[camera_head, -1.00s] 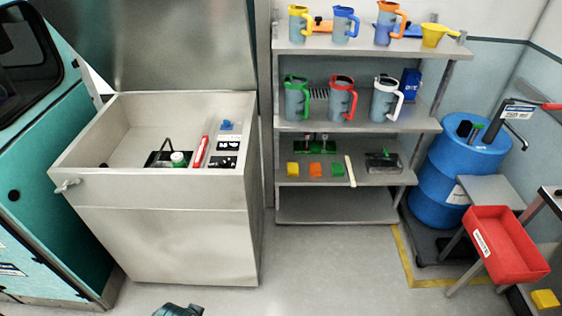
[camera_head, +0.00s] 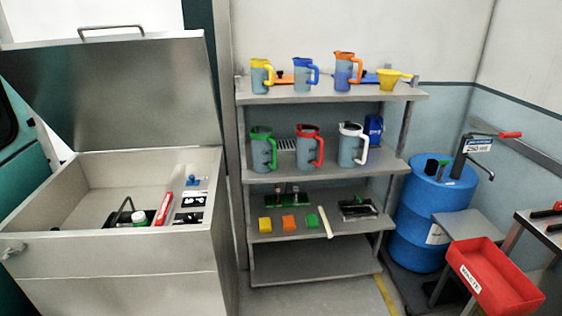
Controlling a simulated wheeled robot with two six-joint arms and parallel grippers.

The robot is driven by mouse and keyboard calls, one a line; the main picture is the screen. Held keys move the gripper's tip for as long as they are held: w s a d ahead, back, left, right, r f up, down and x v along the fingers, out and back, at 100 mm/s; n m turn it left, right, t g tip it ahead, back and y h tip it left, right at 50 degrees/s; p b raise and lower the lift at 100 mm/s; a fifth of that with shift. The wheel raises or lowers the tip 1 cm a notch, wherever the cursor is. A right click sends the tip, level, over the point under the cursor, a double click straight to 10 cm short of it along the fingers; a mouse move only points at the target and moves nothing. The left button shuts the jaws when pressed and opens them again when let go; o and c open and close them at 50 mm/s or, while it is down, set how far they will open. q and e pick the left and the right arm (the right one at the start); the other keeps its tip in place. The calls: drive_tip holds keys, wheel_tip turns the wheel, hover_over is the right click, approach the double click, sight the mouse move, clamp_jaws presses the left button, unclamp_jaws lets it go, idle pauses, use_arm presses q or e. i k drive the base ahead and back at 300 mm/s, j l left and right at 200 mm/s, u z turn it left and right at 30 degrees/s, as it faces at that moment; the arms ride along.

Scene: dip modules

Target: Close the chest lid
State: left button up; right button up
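The metal chest (camera_head: 110,258) stands at the left with its lid (camera_head: 125,90) raised and leaning back, open. A handle (camera_head: 111,31) sits on the lid's upper edge. Inside the chest are a red tool (camera_head: 163,208), a green-capped item (camera_head: 139,218), a dark-handled item (camera_head: 122,212) and small panels with a blue knob (camera_head: 192,181). A latch (camera_head: 12,251) shows on the chest's front left. Neither of my grippers is in view.
A metal shelf (camera_head: 335,90) with several jugs stands right of the chest. A blue drum (camera_head: 425,210) and a red tray (camera_head: 494,277) are at the right. Some floor (camera_head: 325,297) shows below the shelf.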

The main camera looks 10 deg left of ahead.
sight(143, 90)
drive_tip(key=u, duration=1.3)
